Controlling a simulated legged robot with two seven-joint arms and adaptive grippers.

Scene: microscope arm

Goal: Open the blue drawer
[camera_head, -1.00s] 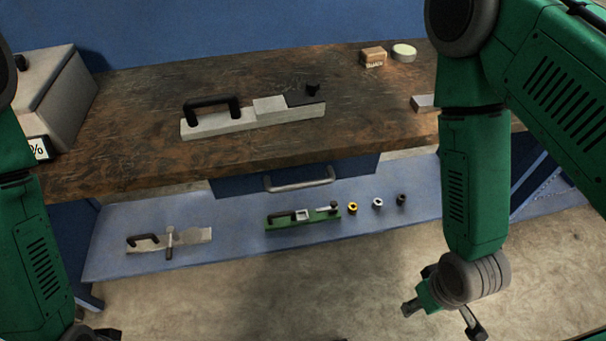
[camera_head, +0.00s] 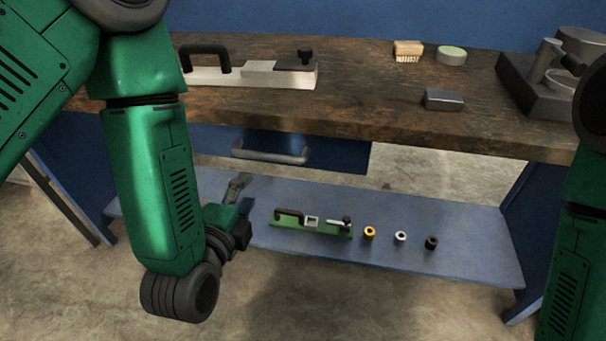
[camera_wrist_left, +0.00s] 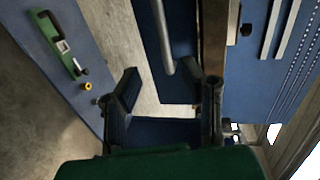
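The blue drawer (camera_head: 338,154) is under the wooden worktop and looks shut. Its grey bar handle (camera_head: 270,154) runs across its front. In the left wrist view the handle (camera_wrist_left: 164,40) hangs in front of the blue drawer front (camera_wrist_left: 180,82). My left gripper (camera_head: 240,208) is below and left of the handle, above the lower shelf. In its wrist view the left gripper (camera_wrist_left: 172,80) has its fingers wide apart and empty. The handle's end appears between the fingertips, but I see no contact. My right gripper is out of view; only its arm shows at the right edge.
The wooden worktop (camera_head: 390,118) overhangs the drawer. The blue lower shelf (camera_head: 470,225) carries a green tool (camera_head: 310,224) and several small rings. The floor in front is clear.

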